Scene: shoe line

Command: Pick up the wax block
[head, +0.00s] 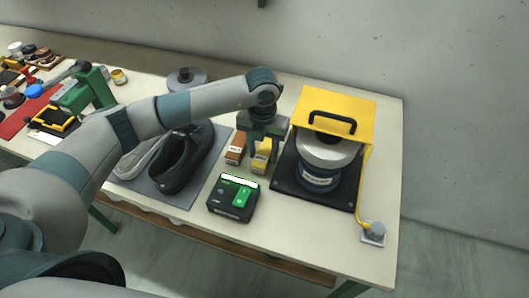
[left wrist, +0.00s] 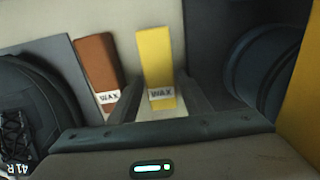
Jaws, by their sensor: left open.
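Two blocks with white WAX labels stand side by side on the table. The yellow wax block (head: 261,160) also shows in the left wrist view (left wrist: 154,65), and the brown wax block (head: 235,150) stands left of it, also in the left wrist view (left wrist: 98,65). My left gripper (head: 263,149) is open and points down over the yellow block. In the left wrist view its fingers (left wrist: 157,103) lie on either side of the yellow block, with the brown one outside them. I cannot tell whether the fingers touch the yellow block. My right gripper is not in view.
A yellow-hooded machine (head: 335,108) on a dark base stands close right of the blocks. A dark shoe (head: 182,160) lies on a grey mat to the left. A black and green box (head: 232,198) sits in front.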

